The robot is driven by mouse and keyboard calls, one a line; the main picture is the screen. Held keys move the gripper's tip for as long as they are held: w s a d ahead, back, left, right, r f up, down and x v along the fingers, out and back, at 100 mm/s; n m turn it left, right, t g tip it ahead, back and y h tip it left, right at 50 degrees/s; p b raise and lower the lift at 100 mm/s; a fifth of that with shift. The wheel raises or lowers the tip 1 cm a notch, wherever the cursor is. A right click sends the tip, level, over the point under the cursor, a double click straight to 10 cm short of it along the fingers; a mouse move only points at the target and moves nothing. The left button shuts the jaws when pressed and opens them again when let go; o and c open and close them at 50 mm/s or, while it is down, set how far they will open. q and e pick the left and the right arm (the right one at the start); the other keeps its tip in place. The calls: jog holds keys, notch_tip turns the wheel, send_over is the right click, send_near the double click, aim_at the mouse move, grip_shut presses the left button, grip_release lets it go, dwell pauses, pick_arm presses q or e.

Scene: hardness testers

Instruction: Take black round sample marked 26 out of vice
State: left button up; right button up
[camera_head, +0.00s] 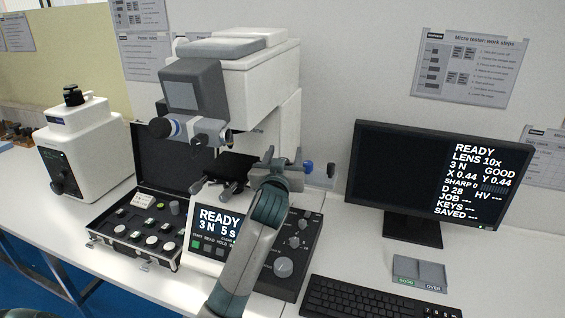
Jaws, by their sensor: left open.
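My left arm rises from the bottom middle, and its gripper (282,161) is at the right side of the micro tester (232,85), near the stage. The jaws are open, and I see nothing clearly held between them. The dark stage area (236,165) under the tester's head is partly covered by my arm and gripper. The vice cannot be made out clearly there. The black round sample marked 26 cannot be picked out; it is hidden or too small to tell. My right gripper is not in view.
An open black case (165,205) with several round samples lies left of the READY display (213,232). A knob panel (290,262), keyboard (375,298), monitor (430,180) and a grey tray (420,272) marked GOOD and OVER stand right. Another tester (82,150) stands far left.

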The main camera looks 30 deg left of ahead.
pick_arm(q)
jog(key=shift+w, duration=0.2)
dwell(0.3)
jog(key=c, duration=1.1)
jog(key=shift+c, duration=0.2)
